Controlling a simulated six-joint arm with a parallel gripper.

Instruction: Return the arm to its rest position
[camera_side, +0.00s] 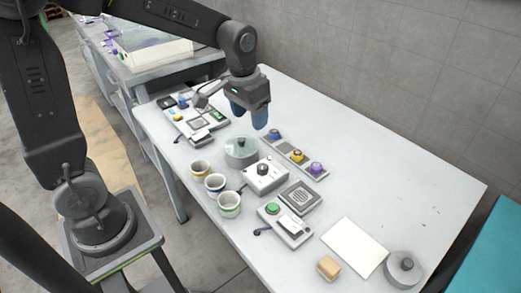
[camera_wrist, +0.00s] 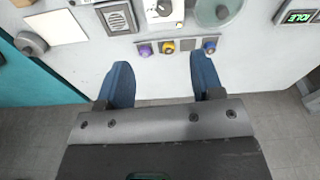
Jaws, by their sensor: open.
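My gripper (camera_side: 249,113) hangs above the white table, behind the round grey-green disc (camera_side: 241,151). Its two blue fingers are apart with nothing between them. In the wrist view my gripper (camera_wrist: 157,80) is also open and empty, with the fingers pointing towards the strip of coloured knobs (camera_wrist: 177,46). The buffing brush cannot be made out for certain; a tan block (camera_side: 328,267) lies at the near end of the table.
Three cups (camera_side: 215,184) stand along the table's left edge. A knob box (camera_side: 265,175), a green-button box (camera_side: 285,222), a white sheet (camera_side: 354,247) and a round grey knobbed piece (camera_side: 404,269) lie across the table. The right side of the table is clear.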

